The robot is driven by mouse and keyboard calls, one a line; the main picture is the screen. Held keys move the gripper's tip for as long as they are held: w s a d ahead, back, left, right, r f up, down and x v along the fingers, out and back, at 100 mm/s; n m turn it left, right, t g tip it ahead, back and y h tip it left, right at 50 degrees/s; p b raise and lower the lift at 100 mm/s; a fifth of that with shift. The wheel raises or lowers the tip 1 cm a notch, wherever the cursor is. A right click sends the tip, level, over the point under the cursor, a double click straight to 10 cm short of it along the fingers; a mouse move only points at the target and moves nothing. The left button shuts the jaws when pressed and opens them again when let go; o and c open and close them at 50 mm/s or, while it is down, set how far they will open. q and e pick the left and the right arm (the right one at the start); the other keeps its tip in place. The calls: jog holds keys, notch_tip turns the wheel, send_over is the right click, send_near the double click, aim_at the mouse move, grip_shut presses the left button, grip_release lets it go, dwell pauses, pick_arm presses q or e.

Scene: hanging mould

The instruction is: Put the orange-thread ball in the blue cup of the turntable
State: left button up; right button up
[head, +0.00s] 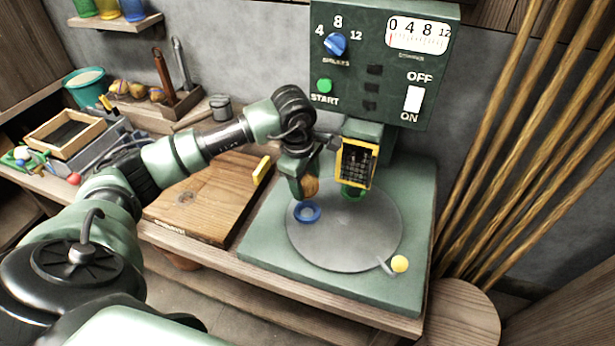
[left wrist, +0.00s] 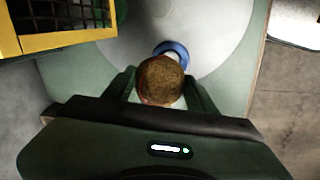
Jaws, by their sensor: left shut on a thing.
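My left gripper (head: 302,188) is shut on a brown ball (head: 311,186), which also shows between the fingers in the left wrist view (left wrist: 161,80). A reddish line shows along the ball's left edge there; I cannot tell the thread's colour for sure. The blue cup (head: 307,213) stands on the left part of the grey round turntable (head: 345,245). The ball is above and close to this cup. In the left wrist view the blue cup (left wrist: 172,50) is partly hidden behind the ball. My right gripper is not in view.
A green cup (head: 352,194) sits at the turntable's back, below a yellow-framed grille (head: 357,162). A dark green control panel (head: 385,60) rises behind. A yellow-knobbed lever (head: 399,264) is at front right. A wooden board (head: 205,205) lies left of the turntable.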

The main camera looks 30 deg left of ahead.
pick_arm(q)
notch_tip(320, 180, down, 6)
jog(key=b, duration=0.4)
jog(key=shift+w+f, duration=0.1)
jog(key=shift+f, duration=0.1)
jog(key=shift+d+f+b, duration=0.1)
jog(key=shift+f+b, duration=0.4)
jog(key=shift+b, duration=0.05)
jog(key=shift+f, duration=0.1)
jog(key=o, duration=1.6)
